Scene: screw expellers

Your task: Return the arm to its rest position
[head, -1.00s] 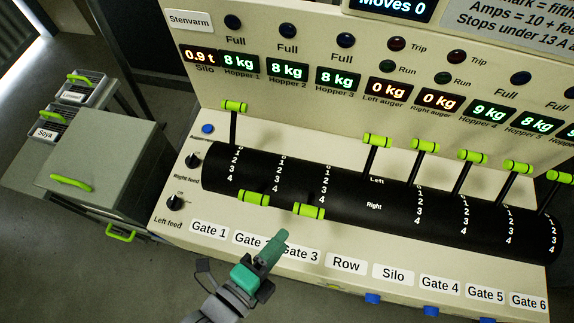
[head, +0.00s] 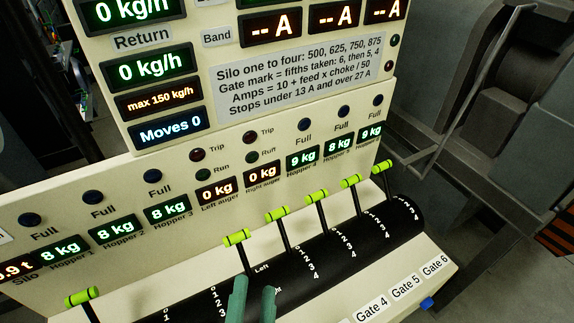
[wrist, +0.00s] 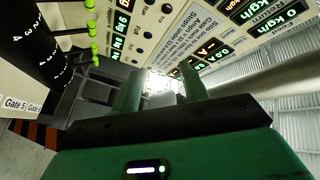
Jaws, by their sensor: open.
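My gripper (head: 254,284) is open and empty at the bottom of the head view. Its two green fingers stand apart and point up in front of the black lever drum (head: 290,275), covering part of its markings; I cannot tell the exact distance. The rest of the arm is out of the head view.
More green-tipped levers (head: 317,195) stand to the right, and another lever (head: 82,297) at lower left. The cream display panel (head: 300,85) rises behind the drum and reads Moves 0. Dark machinery (head: 450,90) stands at right, with grey floor (head: 505,235) below it.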

